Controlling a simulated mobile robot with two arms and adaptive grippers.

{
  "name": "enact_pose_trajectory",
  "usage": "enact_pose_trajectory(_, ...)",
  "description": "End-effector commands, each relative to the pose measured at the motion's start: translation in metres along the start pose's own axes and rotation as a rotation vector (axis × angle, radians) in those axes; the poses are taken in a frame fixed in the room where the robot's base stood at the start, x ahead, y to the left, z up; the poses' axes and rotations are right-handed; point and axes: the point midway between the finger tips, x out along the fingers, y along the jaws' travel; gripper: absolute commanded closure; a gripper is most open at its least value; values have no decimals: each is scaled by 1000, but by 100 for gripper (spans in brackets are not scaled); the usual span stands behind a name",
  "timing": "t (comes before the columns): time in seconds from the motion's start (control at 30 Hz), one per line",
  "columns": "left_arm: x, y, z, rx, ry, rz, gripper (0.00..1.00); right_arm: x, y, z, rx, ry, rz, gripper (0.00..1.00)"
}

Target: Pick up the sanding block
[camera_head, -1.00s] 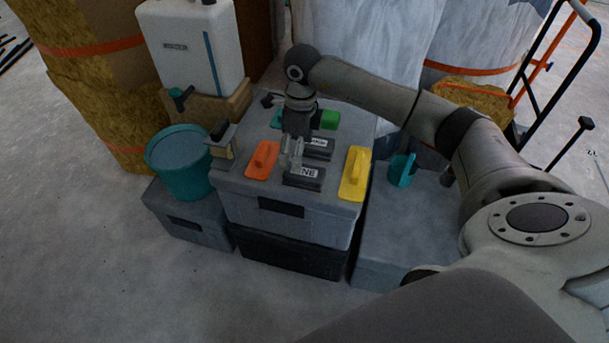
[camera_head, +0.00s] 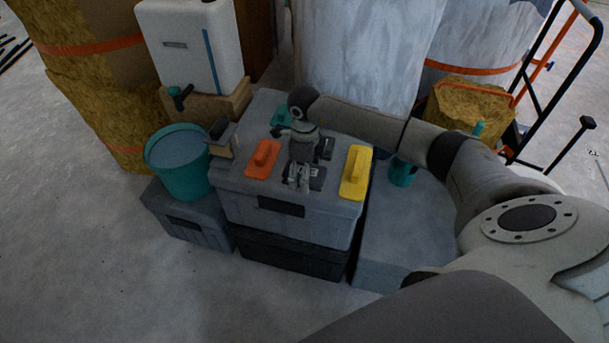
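A dark sanding block (camera_head: 318,179) with a white label lies near the front of the grey case lid (camera_head: 230,182); its label is now mostly covered. My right gripper (camera_head: 297,188) points down over the left part of this block. Its fingers are at or just above the block, but the gap between them and any contact are too small to make out. A second dark block (camera_head: 327,149) lies behind, partly hidden by my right wrist. My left gripper is not in view.
An orange float (camera_head: 263,159) lies left of the gripper and a yellow float (camera_head: 356,172) lies right. A brush-like tool (camera_head: 222,139) stands at the lid's left edge. A teal bucket (camera_head: 178,189) is further left, a teal cup (camera_head: 402,172) right.

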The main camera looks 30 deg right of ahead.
Motion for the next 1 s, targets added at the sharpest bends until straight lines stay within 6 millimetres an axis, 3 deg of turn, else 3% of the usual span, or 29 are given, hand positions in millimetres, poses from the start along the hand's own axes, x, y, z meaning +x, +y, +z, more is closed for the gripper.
enact_pose_trajectory(0.2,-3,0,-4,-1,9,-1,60,1,0,0,1,-1,0,18)
enact_pose_trajectory(0.6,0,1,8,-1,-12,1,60,1,0,0,1,-1,-1,69)
enact_pose_trajectory(1.0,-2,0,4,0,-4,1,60,-9,-1,1,0,-3,-3,69)
